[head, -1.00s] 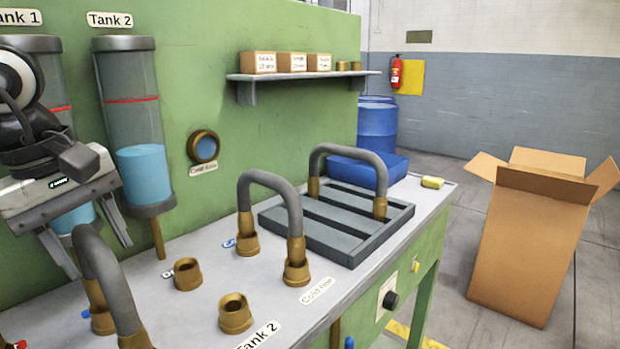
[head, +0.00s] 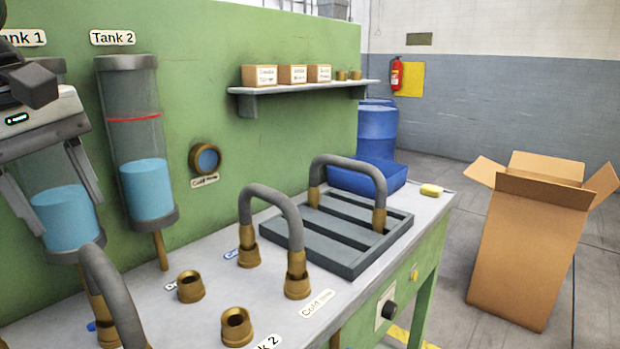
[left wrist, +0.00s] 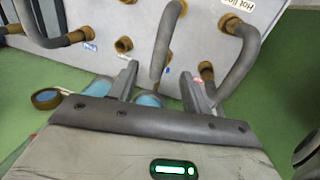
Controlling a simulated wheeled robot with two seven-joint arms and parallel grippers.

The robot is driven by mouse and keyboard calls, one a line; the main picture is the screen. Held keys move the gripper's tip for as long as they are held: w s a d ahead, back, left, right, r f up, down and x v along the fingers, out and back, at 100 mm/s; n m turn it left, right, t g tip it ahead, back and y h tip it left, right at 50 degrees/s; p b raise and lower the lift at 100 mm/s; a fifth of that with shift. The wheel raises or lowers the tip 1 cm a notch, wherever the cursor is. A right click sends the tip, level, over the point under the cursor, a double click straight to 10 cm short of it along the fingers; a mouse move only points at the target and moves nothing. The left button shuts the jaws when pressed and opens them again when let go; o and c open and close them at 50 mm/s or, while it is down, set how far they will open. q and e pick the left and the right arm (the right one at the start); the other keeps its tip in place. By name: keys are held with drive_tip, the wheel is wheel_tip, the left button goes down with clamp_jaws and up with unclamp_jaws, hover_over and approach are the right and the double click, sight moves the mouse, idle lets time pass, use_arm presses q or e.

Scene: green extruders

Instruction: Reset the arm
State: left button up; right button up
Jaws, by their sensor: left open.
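My left gripper (head: 52,195) is in the upper left of the head view, in front of Tank 1 (head: 62,215). Its two fingers point down, spread apart, with nothing between them. In the left wrist view the open fingers (left wrist: 158,85) also show, with a grey hose (left wrist: 165,45) seen beyond the gap between them. I cannot tell from this view how far the hose is from the fingers. My right gripper is in neither view.
The bench holds a grey hose at front left (head: 112,290), another in the middle (head: 272,200), two empty brass fittings (head: 236,326) and a dark tray (head: 300,255) with a hose on it. Tank 2 (head: 135,130) hangs on the green wall. An open cardboard box (head: 530,250) stands on the floor at right.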

sight(97, 255)
use_arm(q)
drive_tip(key=f+b, duration=0.1)
drive_tip(key=f, duration=0.2)
drive_tip(key=w+f+b, duration=0.1)
drive_tip(key=f, duration=0.2)
drive_tip(key=d+f+b, duration=0.1)
drive_tip(key=f, duration=0.2)
drive_tip(key=shift+w+d+f, duration=0.1)
drive_tip(key=shift+w+f, duration=0.1)
drive_tip(key=shift+f, duration=0.1)
drive_tip(key=shift+r+p, duration=0.5)
drive_tip(key=shift+r, duration=0.35)
wheel_tip(97, 255, up, 3)
drive_tip(key=p, duration=0.2)
drive_tip(key=shift+r+p, duration=0.15)
drive_tip(key=shift+p, duration=0.2)
drive_tip(key=shift+r+p, duration=0.5)
drive_tip(key=shift+r, duration=0.25)
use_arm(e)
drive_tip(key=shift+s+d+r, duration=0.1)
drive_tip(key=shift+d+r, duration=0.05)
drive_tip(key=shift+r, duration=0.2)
